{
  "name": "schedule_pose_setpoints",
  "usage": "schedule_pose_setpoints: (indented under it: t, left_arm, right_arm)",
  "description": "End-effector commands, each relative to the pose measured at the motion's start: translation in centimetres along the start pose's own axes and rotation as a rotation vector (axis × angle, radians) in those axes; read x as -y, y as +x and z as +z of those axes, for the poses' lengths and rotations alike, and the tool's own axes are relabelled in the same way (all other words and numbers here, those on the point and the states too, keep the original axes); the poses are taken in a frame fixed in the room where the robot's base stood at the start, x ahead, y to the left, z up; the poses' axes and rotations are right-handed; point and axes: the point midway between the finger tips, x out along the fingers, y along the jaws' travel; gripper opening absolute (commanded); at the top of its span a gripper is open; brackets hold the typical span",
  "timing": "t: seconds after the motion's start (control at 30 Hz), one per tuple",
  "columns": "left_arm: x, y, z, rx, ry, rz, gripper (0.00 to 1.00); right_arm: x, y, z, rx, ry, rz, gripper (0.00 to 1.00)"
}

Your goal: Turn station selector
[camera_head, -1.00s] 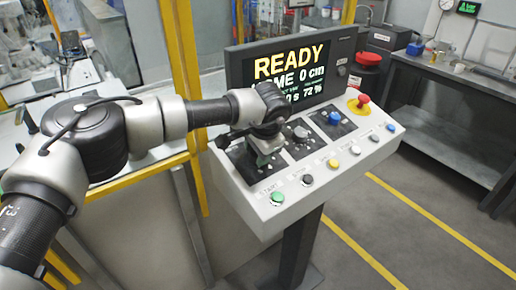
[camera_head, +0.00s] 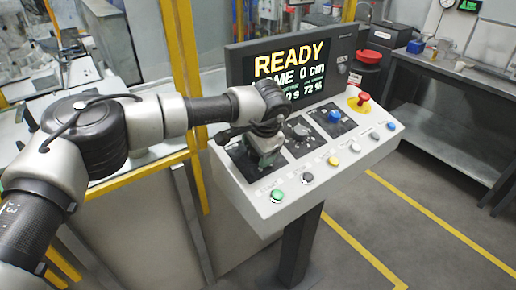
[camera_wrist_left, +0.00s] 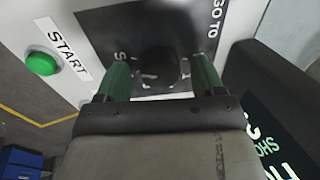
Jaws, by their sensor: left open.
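The station selector is a black knob (camera_wrist_left: 160,68) on a dark plate of the control console, seen in the left wrist view between my two green fingers. A plate label reads "GO TO"; another label is partly hidden by a finger. My left gripper (camera_head: 264,156) is over the console's leftmost dark plate, and it also shows in the left wrist view (camera_wrist_left: 163,78). It is open, with one finger on each side of the knob. I cannot tell whether the fingers touch it. In the head view my gripper hides the knob. My right gripper is not in view.
The console screen (camera_head: 290,68) reads "READY". A green START button (camera_wrist_left: 41,63) lies beside the selector plate. Other knobs, including a blue one (camera_head: 335,116), a row of buttons and a red emergency stop (camera_head: 363,98) share the panel. A yellow guard post (camera_head: 183,60) stands behind my arm.

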Motion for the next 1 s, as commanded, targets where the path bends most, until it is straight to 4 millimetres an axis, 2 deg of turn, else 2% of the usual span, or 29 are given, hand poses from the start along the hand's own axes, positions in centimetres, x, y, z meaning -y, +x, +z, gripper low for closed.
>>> schedule_pose_setpoints:
  t: [0.17,0.4,0.6,0.77,1.0]
  left_arm:
    - [0.0,-1.6,-0.1,-0.004,0.000,-0.001,0.69]
    - [0.0,-6.4,-0.1,-0.004,0.000,-0.002,0.69]
    - [0.0,-9.6,-0.1,-0.002,0.000,-0.001,0.69]
    - [0.0,-10.6,0.0,0.000,0.001,-0.001,0.69]
    - [0.0,-10.8,0.0,0.000,0.000,0.000,0.69]
  right_arm:
    - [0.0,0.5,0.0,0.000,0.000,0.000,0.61]
    - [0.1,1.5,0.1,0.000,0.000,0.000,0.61]
    - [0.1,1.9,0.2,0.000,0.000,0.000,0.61]
    - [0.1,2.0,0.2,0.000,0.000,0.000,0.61]
    - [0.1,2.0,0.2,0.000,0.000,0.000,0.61]
